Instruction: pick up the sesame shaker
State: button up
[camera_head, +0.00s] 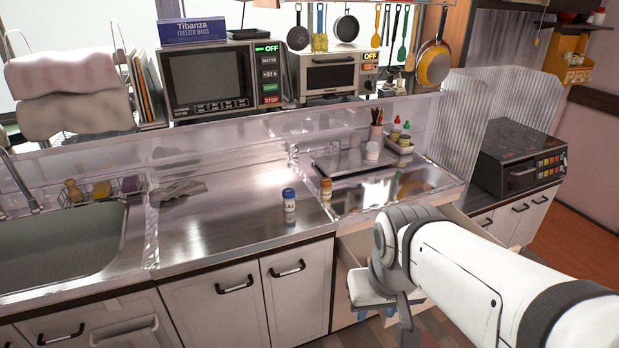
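A small shaker with a yellowish-brown body and an orange-brown cap (326,188) stands upright near the front of the counter. It may be the sesame shaker, but its label is too small to read. A white shaker with a blue cap and a blue label (289,203) stands upright to its left. My gripper (376,311) hangs low in front of the cabinets, below the counter edge and to the right of both shakers. It is apart from them. My arm partly hides it, and its opening is unclear.
The steel counter (215,225) is mostly clear around the shakers. A cloth (178,190) lies at its back left, beside the sink (60,245). A tray with bottles (398,145) stands behind right. A drawer (458,215) appears pulled out behind my arm.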

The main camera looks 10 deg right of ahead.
aim_at(326, 183)
jog(key=u, duration=0.1)
jog(key=i, duration=1.4)
jog(key=z, duration=0.55)
jog(key=k, duration=0.85)
jog(key=z, duration=0.2)
jog(key=i, duration=0.9)
jog(key=u, duration=0.05)
